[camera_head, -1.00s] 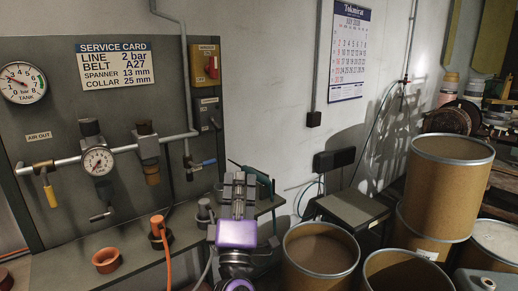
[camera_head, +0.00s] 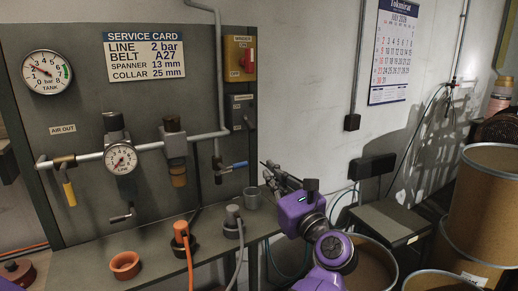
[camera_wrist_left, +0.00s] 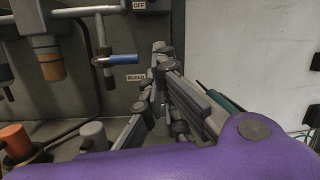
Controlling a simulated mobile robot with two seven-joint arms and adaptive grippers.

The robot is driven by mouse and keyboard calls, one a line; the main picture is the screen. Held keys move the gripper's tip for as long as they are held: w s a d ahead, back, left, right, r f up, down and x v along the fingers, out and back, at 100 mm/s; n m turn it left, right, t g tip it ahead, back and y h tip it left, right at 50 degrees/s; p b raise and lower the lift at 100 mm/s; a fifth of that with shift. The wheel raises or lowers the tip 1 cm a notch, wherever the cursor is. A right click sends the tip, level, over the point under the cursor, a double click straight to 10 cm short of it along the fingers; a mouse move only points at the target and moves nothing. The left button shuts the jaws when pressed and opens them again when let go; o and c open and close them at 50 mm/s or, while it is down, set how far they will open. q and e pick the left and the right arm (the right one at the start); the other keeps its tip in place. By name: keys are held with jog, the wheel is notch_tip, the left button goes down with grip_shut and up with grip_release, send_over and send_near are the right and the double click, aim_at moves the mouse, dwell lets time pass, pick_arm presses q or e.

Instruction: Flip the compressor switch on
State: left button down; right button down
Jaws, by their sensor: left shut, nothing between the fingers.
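A yellow switch box (camera_head: 235,66) with a red handle (camera_head: 249,60) is mounted high at the right edge of the grey panel. An OFF label is near its bottom; I cannot tell the handle's set position. My left gripper (camera_head: 268,172) is well below and right of the box, just right of the blue-handled valve, apart from both. Its fingers point toward the panel. In the left wrist view the gripper (camera_wrist_left: 160,52) is shut and empty. My right gripper is out of view.
The blue-handled valve (camera_head: 232,167) and pipe (camera_head: 150,144) stick out left of my gripper. The panel carries a line gauge (camera_head: 121,158) and tank gauge (camera_head: 46,72). Hose fittings and an orange ring (camera_head: 125,265) occupy the bench. Drums (camera_head: 485,205) stand at the right.

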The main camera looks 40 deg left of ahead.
aim_at(249, 124)
pick_arm(q)
jog(key=shift+w+a, duration=0.1)
jog(key=w+a+r+p, duration=0.2)
jog(key=a+r+p, duration=0.2)
jog(key=a, duration=0.3)
jog(key=shift+w+r, duration=0.4)
jog(key=shift+r, duration=0.2)
jog(key=shift+a, duration=0.15)
jog(key=shift+w, duration=0.15)
